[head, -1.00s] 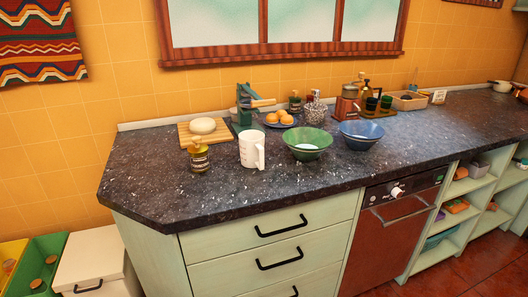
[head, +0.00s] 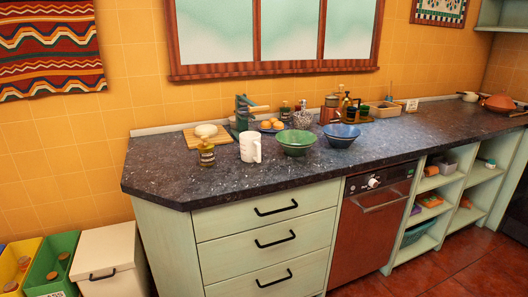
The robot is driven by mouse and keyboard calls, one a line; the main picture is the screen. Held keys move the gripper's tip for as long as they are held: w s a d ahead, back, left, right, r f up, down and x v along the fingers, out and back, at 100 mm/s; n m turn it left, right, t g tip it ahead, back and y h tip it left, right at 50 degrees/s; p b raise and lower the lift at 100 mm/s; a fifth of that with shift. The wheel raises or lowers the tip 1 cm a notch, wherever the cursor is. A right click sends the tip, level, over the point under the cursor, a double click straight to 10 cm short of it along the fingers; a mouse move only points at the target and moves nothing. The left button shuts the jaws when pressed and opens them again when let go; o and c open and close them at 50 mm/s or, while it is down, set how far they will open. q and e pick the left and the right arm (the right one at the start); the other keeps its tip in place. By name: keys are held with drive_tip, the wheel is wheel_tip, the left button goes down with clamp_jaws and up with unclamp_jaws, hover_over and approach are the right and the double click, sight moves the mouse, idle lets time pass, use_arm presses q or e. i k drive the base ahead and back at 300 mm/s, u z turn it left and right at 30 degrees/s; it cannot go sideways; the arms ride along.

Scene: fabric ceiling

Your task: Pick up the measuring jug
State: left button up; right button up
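The white measuring jug (head: 250,149) stands upright on the dark speckled countertop (head: 200,184), near its front left part. Its handle faces right and toward me. A green bowl (head: 295,149) is close on its right. A small dark bottle with a yellowish body (head: 206,155) stands on its left. Neither of my grippers shows in the head view.
Behind the jug are a cutting board (head: 191,139) with a pale round item, a green press-like device (head: 242,116) and a plate of orange fruit. A blue bowl (head: 340,140) stands right of the green one. Bare counter lies in front.

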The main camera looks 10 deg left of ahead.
sight(250, 141)
drive_tip(key=z, duration=0.65)
drive_tip(key=i, duration=0.9)
drive_tip(key=z, duration=0.5)
